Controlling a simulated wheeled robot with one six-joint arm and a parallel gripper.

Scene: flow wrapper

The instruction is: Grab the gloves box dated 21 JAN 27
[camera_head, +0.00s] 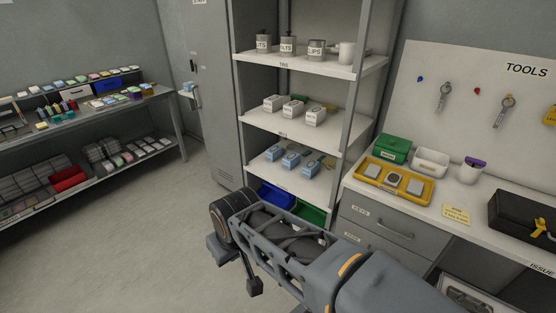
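Small white boxes (293,108) with printed labels stand in a row on the middle shelf of the grey rack. Small blue boxes (291,158) stand in a row on the shelf below. The print on both rows is too small to read, so I cannot tell which box is a gloves box or which bears 21 JAN 27. My gripper (236,268) hangs in the lower foreground, in front of the rack and well short of the boxes. Its two dark fingers appear apart, with floor between them and nothing held.
A blue bin (276,196) and green bin sit low in the rack. The right counter holds a yellow tray (372,190) and black case (525,222). A loaded bench is left; floor between is clear.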

